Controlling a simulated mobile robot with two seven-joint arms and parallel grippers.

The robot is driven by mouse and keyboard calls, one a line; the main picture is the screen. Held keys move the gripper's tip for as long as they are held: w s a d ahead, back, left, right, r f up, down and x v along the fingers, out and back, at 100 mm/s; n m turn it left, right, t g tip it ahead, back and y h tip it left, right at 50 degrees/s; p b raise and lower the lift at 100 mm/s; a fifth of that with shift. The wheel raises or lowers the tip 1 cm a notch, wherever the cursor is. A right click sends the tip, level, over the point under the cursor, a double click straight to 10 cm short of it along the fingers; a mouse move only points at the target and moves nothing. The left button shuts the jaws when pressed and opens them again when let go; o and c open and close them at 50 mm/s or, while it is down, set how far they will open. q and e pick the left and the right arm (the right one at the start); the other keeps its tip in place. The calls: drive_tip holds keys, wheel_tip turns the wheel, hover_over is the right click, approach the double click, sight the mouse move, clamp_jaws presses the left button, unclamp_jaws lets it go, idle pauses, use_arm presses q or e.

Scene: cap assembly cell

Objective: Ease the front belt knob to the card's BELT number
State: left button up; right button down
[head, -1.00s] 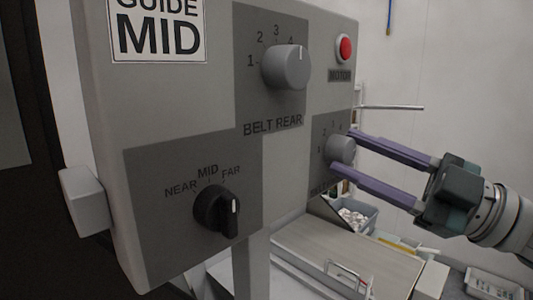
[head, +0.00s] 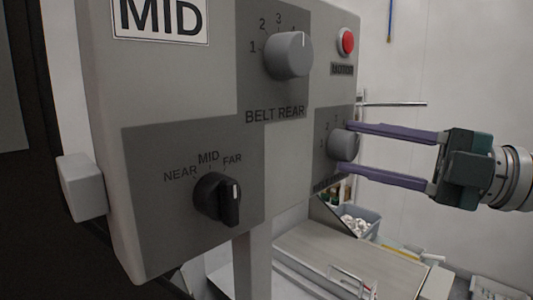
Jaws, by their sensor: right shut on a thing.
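The front belt knob (head: 343,144) is a small grey round knob at the right edge of the control panel (head: 215,110), with a dial of small numbers above and left of it. My right gripper (head: 346,149) reaches in from the right, its two purple fingers shut on this knob, one above and one below. Which number the knob points to cannot be read. The card (head: 160,18) at the top left shows only MID; its BELT number is not in the picture. My left gripper is not in view.
The BELT REAR knob (head: 288,55), with its white mark near the top right, sits above. The black guide knob (head: 217,199) is at the lower left. A red motor button (head: 346,42) is above my gripper. A grey bin (head: 358,219) stands below.

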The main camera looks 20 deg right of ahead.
drive_tip(key=n+g+h, duration=0.1)
drive_tip(key=n, duration=0.3)
drive_tip(key=shift+r+n, duration=0.15)
drive_tip(key=shift+n, duration=0.15)
drive_tip(key=n+g+h, duration=0.1)
drive_tip(key=n, duration=0.1)
drive_tip(key=shift+r+n, duration=0.15)
drive_tip(key=shift+n, duration=0.15)
drive_tip(key=shift+n+h+p, duration=0.35)
drive_tip(key=shift+n+h, duration=0.15)
drive_tip(key=shift+n, duration=0.2)
drive_tip(key=shift+c, duration=1.9)
unclamp_jaws()
